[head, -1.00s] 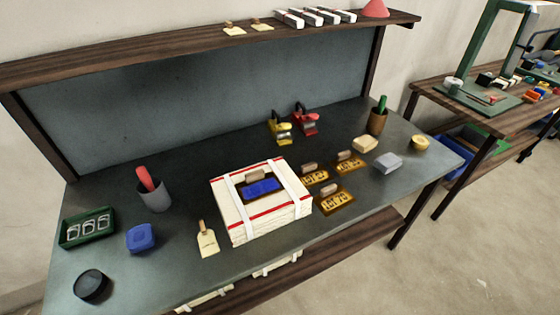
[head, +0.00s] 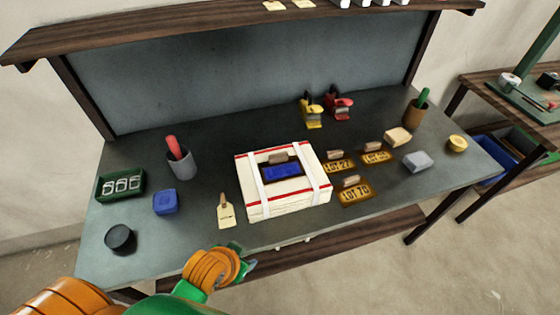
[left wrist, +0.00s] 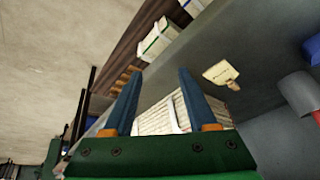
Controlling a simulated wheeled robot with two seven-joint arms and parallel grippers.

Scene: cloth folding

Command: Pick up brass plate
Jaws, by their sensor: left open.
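Three brass plates with dark lettering and wooden grips lie right of the cloth stack in the head view: "LOT 27" (head: 338,166), a farther one (head: 376,158) whose number is hard to read, and "LOT 70" (head: 354,192) nearest the front. A blue plate (head: 282,173) with a wooden grip sits on the white strapped stack (head: 287,207). My left gripper (head: 247,267) is in front of the bench's front edge, left of and apart from the plates. In the left wrist view its blue fingers (left wrist: 158,78) are apart and empty. My right gripper is out of view.
A cream tag (head: 225,211) lies left of the stack. A grey cup (head: 181,163), blue block (head: 165,203), black round tin (head: 120,239) and green tray (head: 121,184) stand farther left. A cream block (head: 398,137) and grey block (head: 418,161) sit right of the plates.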

